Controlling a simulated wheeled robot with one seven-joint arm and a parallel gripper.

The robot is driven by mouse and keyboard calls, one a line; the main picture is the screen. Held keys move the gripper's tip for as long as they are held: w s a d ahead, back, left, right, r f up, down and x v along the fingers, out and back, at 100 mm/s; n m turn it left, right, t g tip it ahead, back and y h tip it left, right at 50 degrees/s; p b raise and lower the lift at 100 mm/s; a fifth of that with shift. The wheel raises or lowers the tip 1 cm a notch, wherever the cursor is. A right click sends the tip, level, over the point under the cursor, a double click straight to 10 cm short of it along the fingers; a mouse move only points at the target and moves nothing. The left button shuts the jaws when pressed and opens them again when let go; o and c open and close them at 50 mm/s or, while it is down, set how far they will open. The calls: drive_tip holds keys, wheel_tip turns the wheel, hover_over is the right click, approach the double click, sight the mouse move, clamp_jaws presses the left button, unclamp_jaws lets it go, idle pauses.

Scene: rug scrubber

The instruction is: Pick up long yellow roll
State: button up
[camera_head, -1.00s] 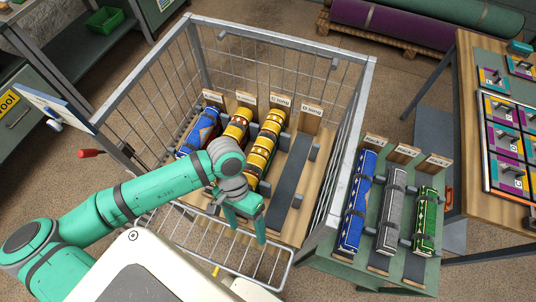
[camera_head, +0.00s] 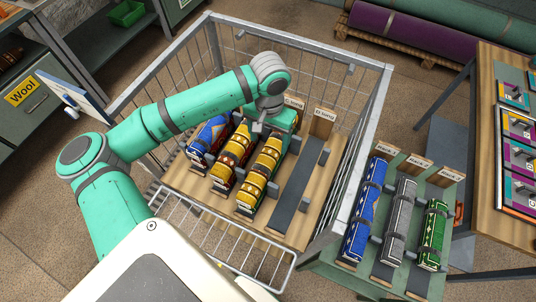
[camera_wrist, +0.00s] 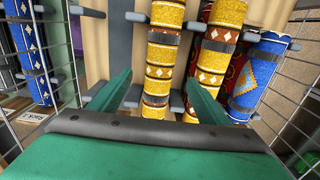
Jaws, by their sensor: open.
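The long yellow roll (camera_head: 259,182), with brown bands and white diamonds, lies in the third slot from the left in the wire cart, its far end hidden under my gripper. In the wrist view the yellow roll (camera_wrist: 160,62) runs between the two fingers. My gripper (camera_head: 278,122) is open over the far part of this roll. Its green fingers (camera_wrist: 158,84) appear on either side of the roll, and I cannot tell how far above it they are. A second yellow roll (camera_head: 232,160) with red bands lies just to the left.
A blue and red roll (camera_head: 209,136) lies in the leftmost slot. Wire cart walls (camera_head: 368,130) surround the rack. A side stand holds blue (camera_head: 361,210), grey (camera_head: 397,220) and green (camera_head: 433,235) rolls.

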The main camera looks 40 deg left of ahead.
sight(270, 151)
drive_tip(key=shift+w+a+f, duration=0.15)
drive_tip(key=shift+w+f, duration=0.05)
drive_tip(key=shift+f, duration=0.05)
wheel_tip(270, 151, down, 10)
drive_tip(key=shift+w+f, duration=0.1)
drive_tip(key=shift+w, duration=0.05)
drive_tip(key=c, duration=1.5)
drive_tip(key=shift+o, duration=0.2)
drive_tip(key=shift+r, duration=0.65)
drive_tip(key=s+d+r, duration=0.1)
drive_tip(key=r, duration=0.1)
drive_tip(key=s+d+r, duration=0.1)
drive_tip(key=s+r, duration=0.1)
drive_tip(key=r, duration=0.1)
drive_tip(key=s+d+r, duration=0.1)
drive_tip(key=r, duration=0.2)
drive_tip(key=shift+s, duration=0.15)
drive_tip(key=s+d+r, duration=0.3)
drive_tip(key=s+d, duration=0.1)
drive_tip(key=s, duration=0.3)
drive_tip(key=shift+s+d+r, duration=0.25)
drive_tip(key=shift+d+r, duration=0.15)
